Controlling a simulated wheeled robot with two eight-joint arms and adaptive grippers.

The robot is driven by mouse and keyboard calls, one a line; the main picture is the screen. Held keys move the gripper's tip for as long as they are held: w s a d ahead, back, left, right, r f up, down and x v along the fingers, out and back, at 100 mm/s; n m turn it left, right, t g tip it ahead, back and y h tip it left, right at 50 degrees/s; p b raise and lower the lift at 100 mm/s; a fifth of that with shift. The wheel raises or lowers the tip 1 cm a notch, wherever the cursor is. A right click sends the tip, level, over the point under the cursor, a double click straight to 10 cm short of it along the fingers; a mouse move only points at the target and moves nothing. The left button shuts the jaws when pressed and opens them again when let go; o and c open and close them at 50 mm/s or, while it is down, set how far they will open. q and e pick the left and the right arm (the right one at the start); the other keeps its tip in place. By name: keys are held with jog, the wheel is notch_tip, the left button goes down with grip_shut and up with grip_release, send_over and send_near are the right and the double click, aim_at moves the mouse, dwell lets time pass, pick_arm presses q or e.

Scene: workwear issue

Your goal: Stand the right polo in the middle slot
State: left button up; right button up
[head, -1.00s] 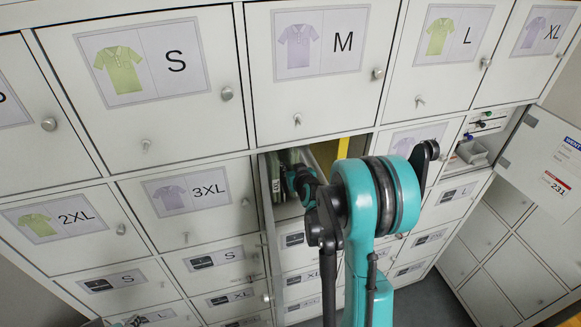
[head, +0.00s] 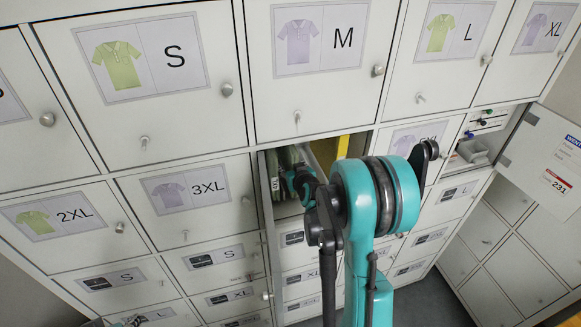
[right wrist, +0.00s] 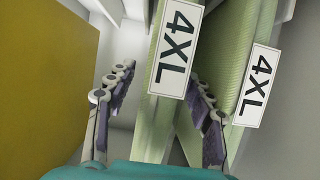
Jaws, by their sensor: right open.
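Two pale green polo packs stand on edge in the open compartment below the M door, both labelled 4XL. In the right wrist view, which looks turned round against the head view, the polo nearer the yellow panel (right wrist: 172,85) seems to be the right one. The other polo (right wrist: 262,50) is beside it and leans at a different angle. My right gripper (right wrist: 160,110) is open, with one finger on either side of the right polo. In the head view my right gripper (head: 303,184) reaches into the compartment beside the packs (head: 287,157). The middle slot's dividers cannot be made out.
A yellow panel (right wrist: 45,75) bounds one side of the compartment, and a pale empty gap (right wrist: 130,50) lies between it and the packs. The narrow compartment walls are close to my gripper. Closed locker doors surround it. An open door (head: 545,165) stands at the right.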

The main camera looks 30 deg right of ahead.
jog(key=v, duration=1.2)
jog(key=shift+f, duration=0.1)
